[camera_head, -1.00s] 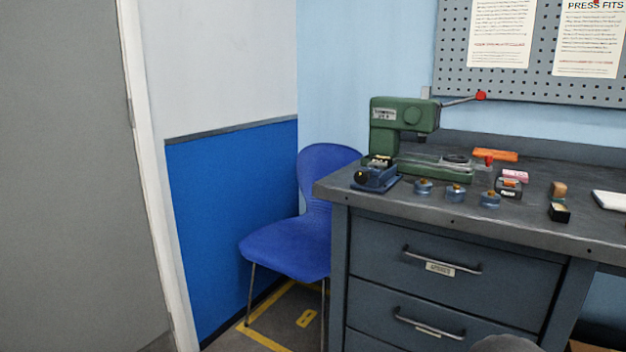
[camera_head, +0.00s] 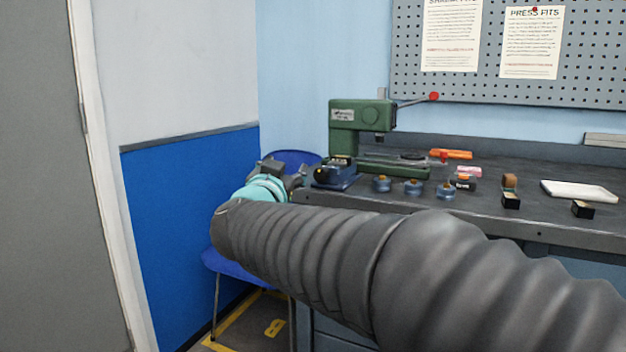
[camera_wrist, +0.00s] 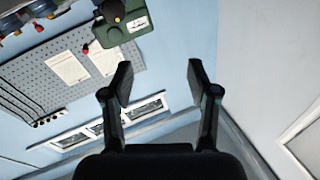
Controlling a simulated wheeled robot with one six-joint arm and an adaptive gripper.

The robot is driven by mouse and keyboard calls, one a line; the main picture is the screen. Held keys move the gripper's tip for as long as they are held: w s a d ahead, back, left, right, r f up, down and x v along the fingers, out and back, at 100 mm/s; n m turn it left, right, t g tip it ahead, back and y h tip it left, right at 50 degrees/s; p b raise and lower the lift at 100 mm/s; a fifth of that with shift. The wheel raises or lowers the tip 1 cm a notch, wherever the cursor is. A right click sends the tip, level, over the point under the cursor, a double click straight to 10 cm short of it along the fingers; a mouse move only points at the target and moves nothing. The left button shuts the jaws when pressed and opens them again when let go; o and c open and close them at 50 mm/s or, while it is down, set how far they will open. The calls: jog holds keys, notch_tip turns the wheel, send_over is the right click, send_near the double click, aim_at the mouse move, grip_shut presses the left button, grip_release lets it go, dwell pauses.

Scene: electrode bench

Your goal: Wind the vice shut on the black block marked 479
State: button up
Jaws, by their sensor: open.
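The small blue vice (camera_head: 336,178) stands at the left end of the bench, in front of the green press. Its dark round knob (camera_head: 321,172) faces left. A small dark block (camera_head: 341,160) with pale marking shows at the vice's top; I cannot read its number or tell how tightly the jaws hold it. My gripper (camera_head: 292,165) is just left of the vice, near the bench's left edge, apparently apart from it. In the wrist view my gripper (camera_wrist: 160,82) is open, with nothing between its fingers. A black knob with a yellow dot (camera_wrist: 117,19) shows beyond them near the top.
The green press (camera_head: 357,125) stands behind the vice, its red-tipped lever reaching right. Several blue pots (camera_head: 413,188) stand right of the vice. Black blocks (camera_head: 511,201) and a white tray (camera_head: 578,191) lie farther right. A blue chair (camera_head: 222,266) stands below my arm.

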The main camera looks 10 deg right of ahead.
aim_at(319, 175)
jog(key=w+d+f+m+g+h, duration=0.1)
jog(key=w+d, duration=0.2)
jog(key=w+d+f+m+g+h, duration=0.1)
jog(key=w+d+g+h, duration=0.1)
jog(key=w+d, duration=0.1)
jog(key=w+d+f+m+g+h, duration=0.1)
jog(key=w+d+f+h, duration=0.1)
jog(key=w+d, duration=0.1)
jog(key=shift+w+d+b, duration=0.2)
jog(key=shift+w+b, duration=0.1)
jog(key=shift+w, duration=0.15)
dwell(0.3)
grip_shut()
